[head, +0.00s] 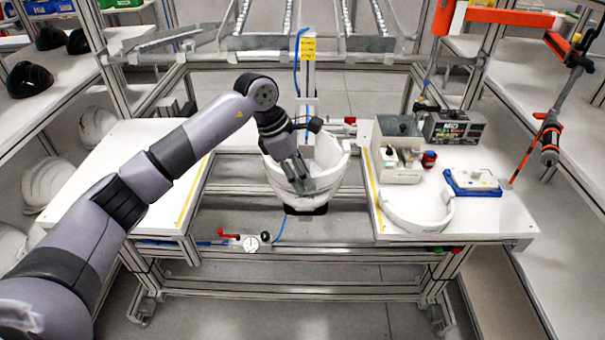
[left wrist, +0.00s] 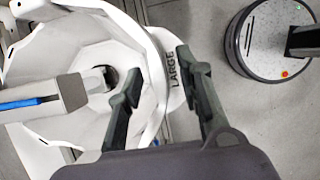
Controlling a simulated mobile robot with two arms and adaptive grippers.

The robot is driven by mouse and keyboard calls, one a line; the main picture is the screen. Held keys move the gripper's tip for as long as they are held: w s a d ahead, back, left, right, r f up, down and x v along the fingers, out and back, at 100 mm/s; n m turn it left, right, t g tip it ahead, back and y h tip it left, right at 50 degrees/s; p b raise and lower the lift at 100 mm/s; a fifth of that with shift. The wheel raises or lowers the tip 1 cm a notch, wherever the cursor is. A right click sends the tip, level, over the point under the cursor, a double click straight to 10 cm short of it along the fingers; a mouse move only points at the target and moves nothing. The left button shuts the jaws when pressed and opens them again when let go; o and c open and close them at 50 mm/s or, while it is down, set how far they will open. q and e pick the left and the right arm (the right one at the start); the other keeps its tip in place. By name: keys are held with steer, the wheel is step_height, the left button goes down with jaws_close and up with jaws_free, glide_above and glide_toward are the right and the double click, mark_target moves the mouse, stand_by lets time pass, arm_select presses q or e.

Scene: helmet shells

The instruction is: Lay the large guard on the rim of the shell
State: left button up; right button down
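The white shell (head: 276,178) sits open side up on the stand in the gap between the two tables. The left wrist view looks down into the shell (left wrist: 75,45). The large guard (left wrist: 176,101), a white curved band marked LARGE, lies along the shell's rim on the side nearest my gripper. My left gripper (head: 299,184) points down at the front of the shell. In the left wrist view its fingers (left wrist: 160,62) stand apart, one over the shell's inside and one beyond the guard's outer edge. Contact with the guard cannot be made out. My right gripper is out of view.
Another white curved guard (head: 417,212) lies on the right table (head: 500,222), near a grey box machine (head: 397,155) and a blue tray (head: 472,182). The left table (head: 125,165) is largely clear under my left arm. Shelves with helmets flank both sides.

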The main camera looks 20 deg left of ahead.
arm_select(q)
steer(key=v, duration=1.2)
stand_by(0.3)
